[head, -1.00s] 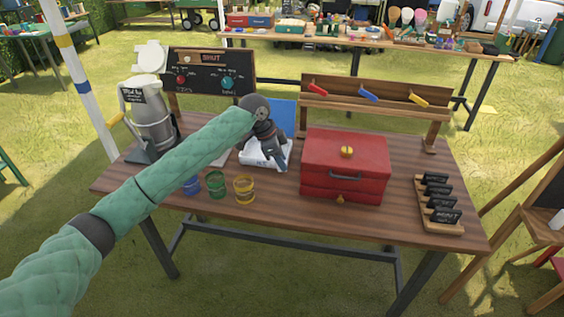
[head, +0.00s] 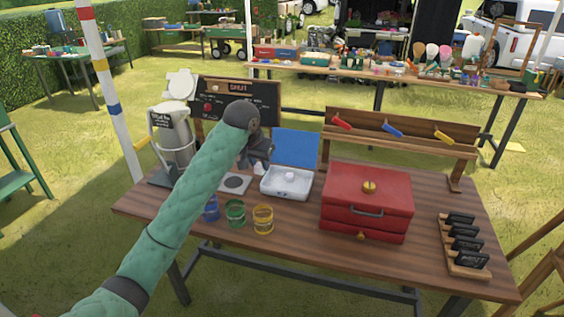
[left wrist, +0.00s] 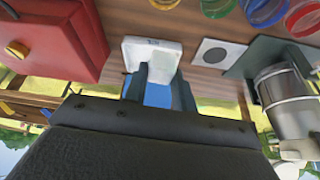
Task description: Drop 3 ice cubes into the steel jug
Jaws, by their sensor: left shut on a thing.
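The steel jug (head: 175,138) stands at the table's left end with its pale lid raised; it also shows in the left wrist view (left wrist: 288,92). The white ice box (head: 287,188) has its blue lid open, with a whitish lump inside; the box is also in the left wrist view (left wrist: 152,50). My left gripper (head: 259,164) is shut on a small white piece, apparently an ice cube (head: 260,169), above the table between jug and box. The cube is hard to make out in the left wrist view. My right gripper is not in view.
A pale square plate with a dark disc (head: 234,183) lies between box and jug. Blue, green and yellow jars (head: 235,214) stand in front. A chalkboard (head: 240,101) stands behind. A red chest (head: 366,203) is right of the box, sign rack (head: 464,247) farther right.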

